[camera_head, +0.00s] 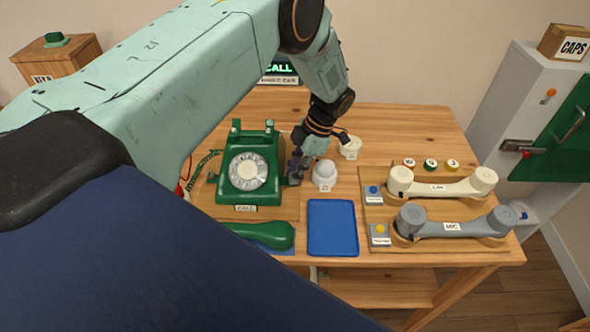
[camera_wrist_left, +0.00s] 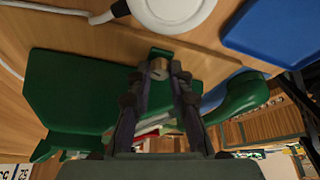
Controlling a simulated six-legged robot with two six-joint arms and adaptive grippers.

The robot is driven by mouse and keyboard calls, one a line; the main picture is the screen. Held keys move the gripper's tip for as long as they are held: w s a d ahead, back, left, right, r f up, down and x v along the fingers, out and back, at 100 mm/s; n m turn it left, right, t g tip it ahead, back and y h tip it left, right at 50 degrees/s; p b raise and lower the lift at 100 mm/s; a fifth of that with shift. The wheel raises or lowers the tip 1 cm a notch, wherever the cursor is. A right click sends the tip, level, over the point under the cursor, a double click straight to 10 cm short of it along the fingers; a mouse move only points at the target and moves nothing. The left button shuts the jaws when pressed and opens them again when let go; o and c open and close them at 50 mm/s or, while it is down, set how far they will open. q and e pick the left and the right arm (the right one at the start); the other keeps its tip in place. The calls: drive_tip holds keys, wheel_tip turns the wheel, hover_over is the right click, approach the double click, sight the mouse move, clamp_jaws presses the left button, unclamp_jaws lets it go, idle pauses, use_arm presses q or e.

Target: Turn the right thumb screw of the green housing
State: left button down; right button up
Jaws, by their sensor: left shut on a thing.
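The green housing (camera_head: 240,199) of a dial phone stands upright on a wooden board at the left of the table. It also shows in the left wrist view (camera_wrist_left: 75,90). My left gripper (camera_head: 296,170) is at its right side, low and close to the wall. In the left wrist view my left gripper (camera_wrist_left: 160,75) is shut on the right thumb screw (camera_wrist_left: 158,67), a small metallic knob between the fingertips. In the head view the screw is hidden by the gripper. My right gripper is not in view.
A white round cap (camera_head: 324,176) stands just right of my left gripper, with another (camera_head: 350,146) behind it. A blue tray (camera_head: 332,228) lies empty in front. A green handset (camera_head: 258,236) lies before the phone. Cream (camera_head: 440,187) and grey (camera_head: 455,225) handsets rest at right.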

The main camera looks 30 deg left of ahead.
use_arm(q)
drive_tip(key=m+t+p, duration=0.1)
drive_tip(key=m, duration=0.2)
drive_tip(key=shift+s+d+m+y, duration=0.1)
drive_tip(key=shift+m+y, duration=0.3)
drive_tip(key=m+t, duration=0.1)
drive_tip(key=m, duration=0.1)
drive_tip(key=shift+m+y, duration=0.3)
drive_tip(key=shift+m, duration=0.1)
drive_tip(key=shift+m+t+b, duration=0.3)
drive_tip(key=shift+m+b, duration=0.05)
drive_tip(key=shift+m, duration=0.35)
drive_tip(key=shift+s+m+t+b, duration=0.15)
drive_tip(key=shift+m+t+b, duration=0.6)
drive_tip(key=shift+m, duration=0.65)
drive_tip(key=c, duration=1.5)
unclamp_jaws()
drive_tip(key=shift+d, duration=0.1)
